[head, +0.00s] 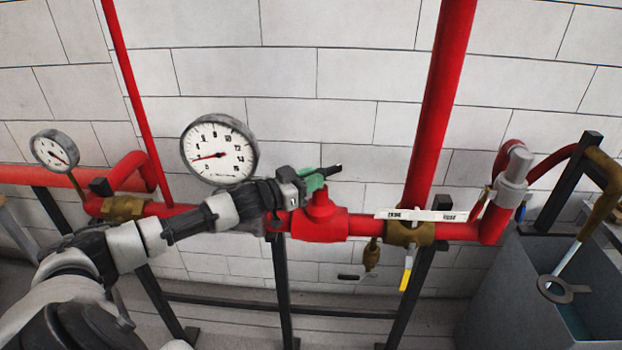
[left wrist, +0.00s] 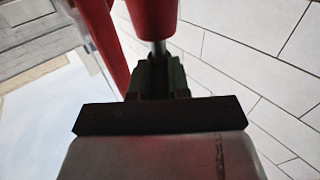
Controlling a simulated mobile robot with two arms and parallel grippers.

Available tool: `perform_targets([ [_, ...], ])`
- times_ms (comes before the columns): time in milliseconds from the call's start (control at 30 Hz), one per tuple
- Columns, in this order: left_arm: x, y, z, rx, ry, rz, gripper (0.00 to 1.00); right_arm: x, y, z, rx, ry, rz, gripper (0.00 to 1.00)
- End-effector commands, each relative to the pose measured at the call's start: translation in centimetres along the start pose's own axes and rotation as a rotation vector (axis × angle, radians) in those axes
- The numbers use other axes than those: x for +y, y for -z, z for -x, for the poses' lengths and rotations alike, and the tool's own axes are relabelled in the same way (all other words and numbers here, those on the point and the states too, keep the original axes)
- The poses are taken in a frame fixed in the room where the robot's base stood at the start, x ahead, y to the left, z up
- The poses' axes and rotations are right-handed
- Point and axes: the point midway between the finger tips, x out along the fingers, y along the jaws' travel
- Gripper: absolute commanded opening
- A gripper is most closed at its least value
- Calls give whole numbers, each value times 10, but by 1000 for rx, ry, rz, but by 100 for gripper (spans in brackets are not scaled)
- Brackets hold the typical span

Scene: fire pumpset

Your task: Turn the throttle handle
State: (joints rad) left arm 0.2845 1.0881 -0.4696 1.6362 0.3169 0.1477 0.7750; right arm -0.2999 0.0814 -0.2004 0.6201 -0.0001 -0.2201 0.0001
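No part in view is clearly marked as the throttle handle. A white lever with dark lettering (head: 425,215) lies level across a brass valve (head: 408,236) on the red pipe. A yellow-tipped lever (head: 406,275) hangs below that valve. My left gripper (head: 322,177) is over the upright stub of a red fitting (head: 320,228), left of the white lever. In the left wrist view its dark green fingers (left wrist: 160,78) are close to a short metal stem (left wrist: 159,47) under a red part (left wrist: 153,18). Whether they grip anything is unclear. My right gripper is out of view.
A large gauge (head: 218,150) and a smaller gauge (head: 54,150) stand left of the fitting. A thick red pipe (head: 440,110) rises behind the brass valve. A grey tank (head: 510,280) stands at right. Black posts (head: 282,285) support the pipe before a white block wall.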

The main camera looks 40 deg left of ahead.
Motion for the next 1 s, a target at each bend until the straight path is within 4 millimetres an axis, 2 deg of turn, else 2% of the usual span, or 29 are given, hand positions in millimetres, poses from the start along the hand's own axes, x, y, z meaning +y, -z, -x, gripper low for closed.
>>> perform_targets([
  [467, 4, -1, 0, 1, 76, 7, 0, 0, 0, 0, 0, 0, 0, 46],
  [1000, 14, 0, -3, 3, 487, 13, 0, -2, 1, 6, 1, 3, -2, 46],
])
